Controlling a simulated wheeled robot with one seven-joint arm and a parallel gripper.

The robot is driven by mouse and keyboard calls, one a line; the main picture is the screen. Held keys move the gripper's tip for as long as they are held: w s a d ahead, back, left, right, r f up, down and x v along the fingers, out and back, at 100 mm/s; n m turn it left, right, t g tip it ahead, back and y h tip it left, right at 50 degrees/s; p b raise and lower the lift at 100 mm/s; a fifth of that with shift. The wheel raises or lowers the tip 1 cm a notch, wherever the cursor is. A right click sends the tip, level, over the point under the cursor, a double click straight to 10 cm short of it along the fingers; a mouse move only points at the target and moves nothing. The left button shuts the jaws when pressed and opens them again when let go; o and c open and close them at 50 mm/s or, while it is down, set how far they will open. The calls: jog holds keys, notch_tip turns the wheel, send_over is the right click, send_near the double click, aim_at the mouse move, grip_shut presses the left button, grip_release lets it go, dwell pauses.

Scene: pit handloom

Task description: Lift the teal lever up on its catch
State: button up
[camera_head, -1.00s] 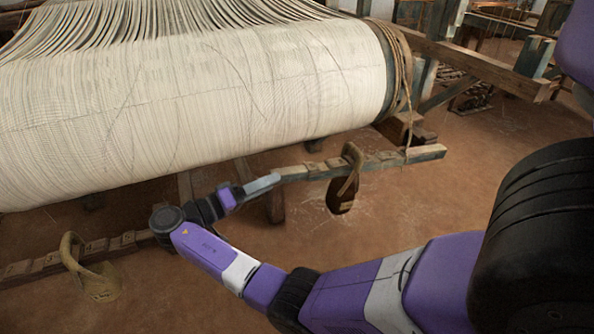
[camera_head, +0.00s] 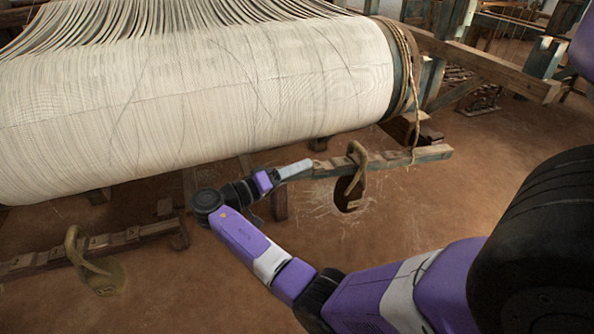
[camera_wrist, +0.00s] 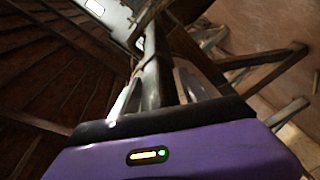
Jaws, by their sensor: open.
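A worn wooden lever with faded teal paint on its right end (camera_head: 435,153) lies below the right end of the cloth roll in the head view. A rope loop with a dark weight (camera_head: 350,192) hangs around it. My gripper (camera_head: 308,163) is at the lever's left part, left of the rope loop. In the wrist view, the lever (camera_wrist: 152,70) runs lengthwise between the two open fingers of my gripper (camera_wrist: 155,82). I cannot tell whether either finger touches it. The lever's left end is hidden behind my gripper. I cannot make out the catch.
The large cream cloth roll (camera_head: 200,105) stands just above and behind my gripper. A second notched wooden bar (camera_head: 115,240) with a rope loop and weight (camera_head: 98,270) lies at the lower left. Loom beams (camera_head: 485,65) stand at the upper right. The earthen floor (camera_head: 440,210) at the right is clear.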

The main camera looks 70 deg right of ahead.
grip_shut()
dwell(1.3)
